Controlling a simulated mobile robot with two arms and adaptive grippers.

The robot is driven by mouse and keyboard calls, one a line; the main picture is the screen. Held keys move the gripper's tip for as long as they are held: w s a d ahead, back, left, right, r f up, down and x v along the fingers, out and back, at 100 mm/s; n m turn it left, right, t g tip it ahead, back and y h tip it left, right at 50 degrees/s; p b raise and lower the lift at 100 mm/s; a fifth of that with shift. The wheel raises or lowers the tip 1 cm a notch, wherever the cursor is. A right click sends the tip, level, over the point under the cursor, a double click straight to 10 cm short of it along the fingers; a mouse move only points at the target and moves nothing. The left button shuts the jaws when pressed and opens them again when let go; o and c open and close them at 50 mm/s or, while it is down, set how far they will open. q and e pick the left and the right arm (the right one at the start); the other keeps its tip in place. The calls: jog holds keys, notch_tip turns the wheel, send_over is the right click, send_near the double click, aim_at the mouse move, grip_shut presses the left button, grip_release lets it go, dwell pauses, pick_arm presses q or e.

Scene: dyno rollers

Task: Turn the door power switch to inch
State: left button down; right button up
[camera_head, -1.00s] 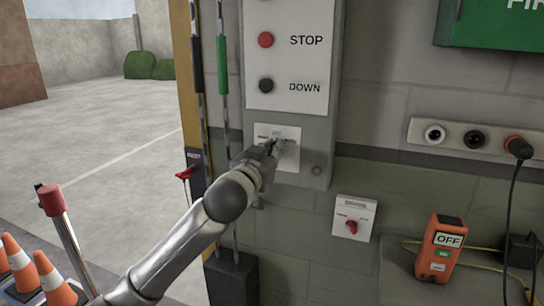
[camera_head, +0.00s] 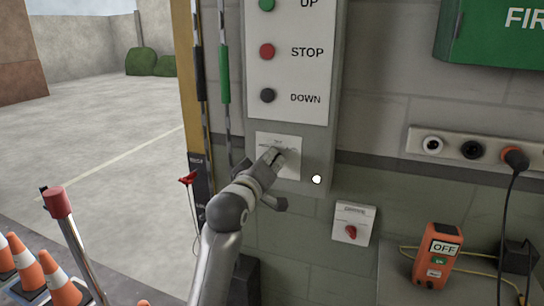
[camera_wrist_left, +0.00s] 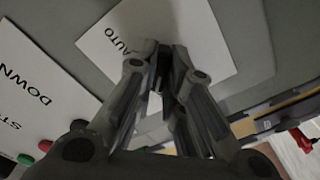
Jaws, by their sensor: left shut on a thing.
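The door power switch is a white plate (camera_head: 291,142) on the grey control panel, below the DOWN button. In the left wrist view its plate (camera_wrist_left: 207,35) shows the word AUTO, and a dark knob (camera_wrist_left: 163,62) stands between my fingers. My left gripper (camera_head: 277,157) reaches the plate from below and is shut on the knob. The fingers cover most of the knob, so I cannot tell exactly where it points. No INCH label is readable. My right gripper is not in view.
Above are UP, STOP (camera_head: 267,51) and DOWN (camera_head: 268,95) buttons. A small round lamp (camera_head: 316,179) beside the plate glows white. Cones (camera_head: 58,281) are lower left.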

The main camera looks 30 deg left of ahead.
pick_arm(q)
jog(key=shift+n, duration=0.7)
jog(key=c, duration=1.5)
grip_release()
jog(key=shift+a, duration=0.1)
jog(key=shift+s, duration=0.1)
jog(key=v, duration=0.7)
jog(key=shift+s, duration=0.15)
